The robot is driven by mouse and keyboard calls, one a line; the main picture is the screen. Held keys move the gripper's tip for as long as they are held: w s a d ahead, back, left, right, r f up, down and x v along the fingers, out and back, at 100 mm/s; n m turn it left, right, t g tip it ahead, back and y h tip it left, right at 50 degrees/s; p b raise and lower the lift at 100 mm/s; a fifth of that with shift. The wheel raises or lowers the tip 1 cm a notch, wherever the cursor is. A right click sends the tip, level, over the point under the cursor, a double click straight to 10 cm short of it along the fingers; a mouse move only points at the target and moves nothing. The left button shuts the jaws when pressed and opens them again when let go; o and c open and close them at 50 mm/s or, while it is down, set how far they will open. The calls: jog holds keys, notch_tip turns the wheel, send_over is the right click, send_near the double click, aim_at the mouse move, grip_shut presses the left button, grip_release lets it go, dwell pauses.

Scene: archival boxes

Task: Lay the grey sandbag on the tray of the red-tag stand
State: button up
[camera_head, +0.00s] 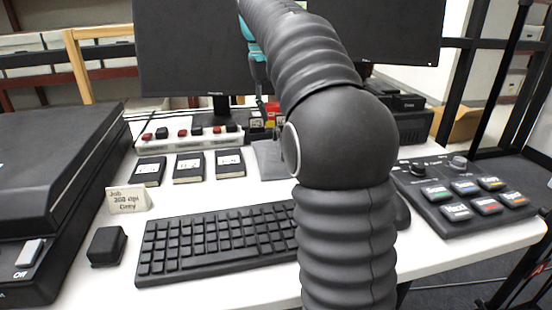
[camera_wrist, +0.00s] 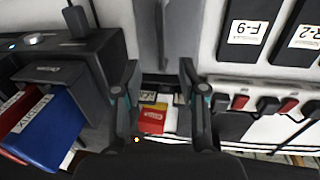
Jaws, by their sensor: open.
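My gripper (camera_wrist: 160,98) is open in the wrist view, with its two dark fingers apart. A small red and yellow item (camera_wrist: 152,119) shows in the gap between and beyond the fingers; no contact is visible. I cannot make out a grey sandbag in either view. I cannot identify a red-tag stand or its tray either. In the head view my arm hides the middle of the desk, and a small red and yellow patch (camera_head: 271,110) shows just left of the arm.
The desk holds a keyboard (camera_head: 215,243), a black scanner (camera_head: 50,170), labelled black boxes (camera_head: 188,168), a switch strip (camera_head: 190,137) and a button panel (camera_head: 470,195). A monitor (camera_head: 190,50) stands behind. A dark holder (camera_wrist: 75,85) with blue and red items lies left in the wrist view.

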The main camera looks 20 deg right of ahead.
aim_at(269, 154)
jog(key=shift+s+d+f+b, duration=0.15)
jog(key=shift+f+b, duration=0.15)
jog(key=shift+f, duration=0.8)
jog(key=shift+s+d+f+b, duration=0.15)
jog(key=shift+f+b, duration=0.15)
jog(key=shift+f, duration=0.85)
jog(key=shift+s+d+f+b, duration=0.15)
jog(key=shift+f+b, duration=0.15)
jog(key=shift+f, duration=0.8)
grip_shut()
jog(key=shift+w+r, duration=0.1)
